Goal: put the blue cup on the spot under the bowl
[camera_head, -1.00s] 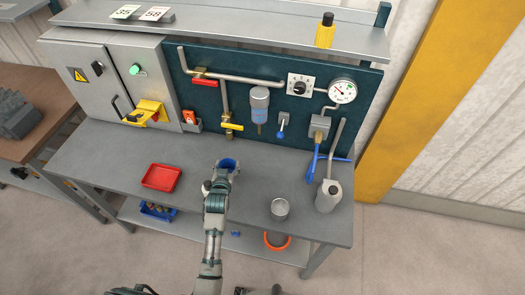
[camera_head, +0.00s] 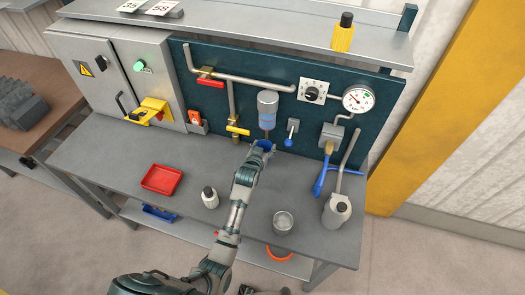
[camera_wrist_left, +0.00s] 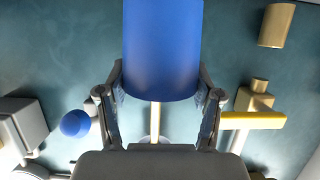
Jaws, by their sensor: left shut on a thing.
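The blue cup (camera_head: 265,145) is in my left gripper (camera_head: 256,152), at the back of the bench below the filter bowl (camera_head: 267,112) on the teal panel. In the left wrist view the cup (camera_wrist_left: 161,52) fills the upper middle, between the two fingers of my left gripper (camera_wrist_left: 160,108), which are shut on it. The bowl is a grey cylinder with a bluish lower part. The spot under it is hidden by the cup and gripper. I cannot tell whether the cup touches the bench. My right gripper is not in view.
A yellow-handled valve (camera_head: 238,130) is just left of the cup and a blue-knobbed lever (camera_head: 290,134) just right. A white bottle (camera_head: 210,197), red tray (camera_head: 162,179), metal cup (camera_head: 283,222) and grey oil can (camera_head: 337,210) stand on the bench (camera_head: 120,150).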

